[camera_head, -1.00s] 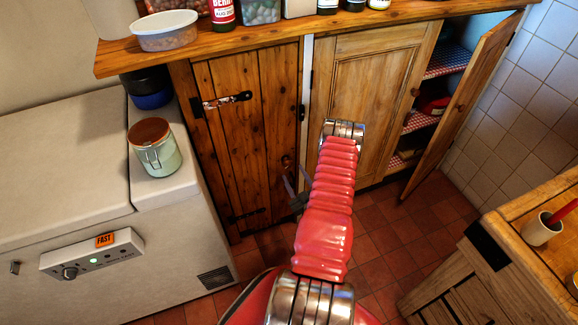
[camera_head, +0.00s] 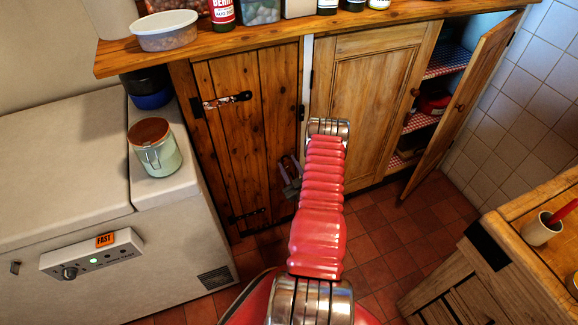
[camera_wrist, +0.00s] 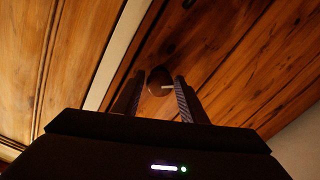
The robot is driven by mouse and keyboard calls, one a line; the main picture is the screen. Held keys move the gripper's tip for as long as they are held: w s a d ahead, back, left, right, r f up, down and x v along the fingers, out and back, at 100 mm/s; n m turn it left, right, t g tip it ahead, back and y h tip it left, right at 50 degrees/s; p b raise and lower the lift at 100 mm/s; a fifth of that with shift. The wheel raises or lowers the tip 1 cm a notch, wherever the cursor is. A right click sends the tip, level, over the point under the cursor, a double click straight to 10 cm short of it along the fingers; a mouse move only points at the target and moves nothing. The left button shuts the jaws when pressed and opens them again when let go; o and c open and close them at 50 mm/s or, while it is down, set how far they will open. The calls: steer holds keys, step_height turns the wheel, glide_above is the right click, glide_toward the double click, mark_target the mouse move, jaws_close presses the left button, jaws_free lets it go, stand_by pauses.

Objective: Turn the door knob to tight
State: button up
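The plank door (camera_head: 232,130) with black iron hinges is closed under the wooden counter. Its round brown knob (camera_wrist: 159,82) shows in the wrist view, with a small pale mark pointing right. In the head view the knob is largely hidden by my gripper (camera_head: 290,176), which is at the door's right side. In the wrist view my gripper (camera_wrist: 160,93) is open, with one finger on each side of the knob. Small gaps seem to show between the fingers and the knob; contact is unclear.
A white chest freezer (camera_head: 60,140) with a jar (camera_head: 154,148) on it stands at the left. A paler cupboard (camera_head: 365,100) at the right has one door (camera_head: 465,95) swung open. A wooden table (camera_head: 540,230) is at lower right. Tiled floor lies between.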

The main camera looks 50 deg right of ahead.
steer(key=c, duration=0.7)
steer(key=shift+m, duration=0.4)
steer(key=m, duration=1.1)
steer(key=shift+m, duration=0.3)
steer(key=m, duration=0.6)
steer(key=shift+s+f, duration=0.1)
steer(key=m, duration=0.6)
steer(key=shift+s+d+m, duration=0.1)
steer(key=shift+m, duration=0.3)
steer(key=shift+f, duration=0.1)
